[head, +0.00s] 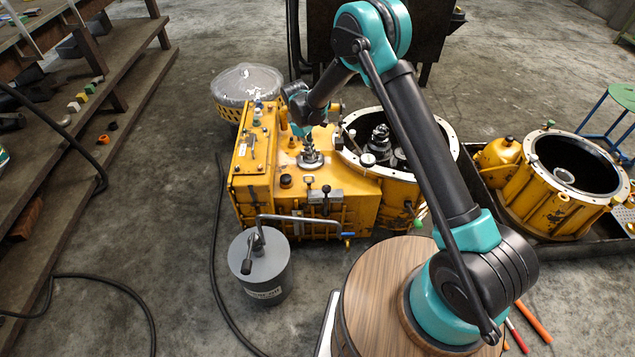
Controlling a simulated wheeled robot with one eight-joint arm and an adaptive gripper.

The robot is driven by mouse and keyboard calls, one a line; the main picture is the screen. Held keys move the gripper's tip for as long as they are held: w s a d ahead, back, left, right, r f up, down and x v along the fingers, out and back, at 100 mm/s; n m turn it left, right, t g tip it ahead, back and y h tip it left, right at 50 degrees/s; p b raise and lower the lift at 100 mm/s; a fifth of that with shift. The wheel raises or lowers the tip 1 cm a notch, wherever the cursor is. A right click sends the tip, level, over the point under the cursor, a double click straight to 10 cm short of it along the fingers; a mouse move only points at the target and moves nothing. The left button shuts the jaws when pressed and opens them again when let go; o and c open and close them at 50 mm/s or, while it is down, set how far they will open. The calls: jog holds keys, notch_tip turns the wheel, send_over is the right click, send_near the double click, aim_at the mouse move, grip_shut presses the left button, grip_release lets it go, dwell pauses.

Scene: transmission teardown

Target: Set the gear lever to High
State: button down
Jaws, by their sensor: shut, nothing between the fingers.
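The yellow transmission housing (345,202) stands on the floor in the middle of the head view. No High mark is readable, and I cannot tell which lever is the gear lever. My gripper (306,137) points down over the housing's top, behind these levers and apart from them. It is shut and empty, above or close to a round metal flange (311,160). Its fingertips are small and partly lost against the dark fitting there.
A grey can with a pump handle (262,275) stands in front of the housing. The open round bell (440,130) is to its right. Another yellow casing (560,200) sits in a dark tray farther right. Black hoses (215,250) cross the floor at left.

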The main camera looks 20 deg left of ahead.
jog(key=s+d+f, duration=0.1)
jog(key=f, duration=0.5)
jog(key=s+d+f+n, duration=0.1)
jog(key=d+f, duration=0.1)
jog(key=f, duration=0.5)
jog(key=shift+s+d, duration=0.15)
jog(key=shift+s, duration=0.1)
